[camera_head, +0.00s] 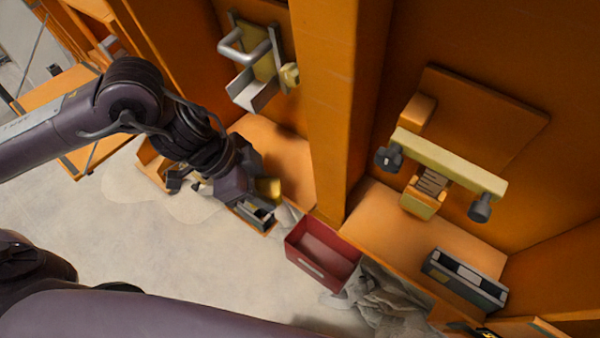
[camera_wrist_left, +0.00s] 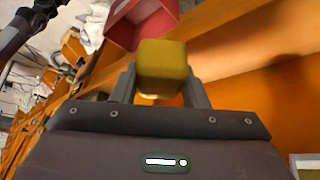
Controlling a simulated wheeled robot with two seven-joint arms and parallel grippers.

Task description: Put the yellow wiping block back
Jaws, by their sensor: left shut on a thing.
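The yellow wiping block (camera_head: 269,188) is between the fingers of my left gripper (camera_head: 262,186). In the left wrist view, the block (camera_wrist_left: 162,62) stands up between the two grey fingers of my left gripper (camera_wrist_left: 160,88), which are shut on it. The gripper is over the edge of the left orange bench, above a small grey slotted holder (camera_head: 256,214). Whether the block touches anything below is hidden. My right gripper is not in view.
A red open bin (camera_head: 322,254) hangs at the front between the benches, with a grey cloth (camera_head: 385,300) beside it. A grey slotted tray (camera_head: 464,279) lies on the right bench. An orange post (camera_head: 335,110) divides the two bays. A yellow bar fixture (camera_head: 447,162) stands at right.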

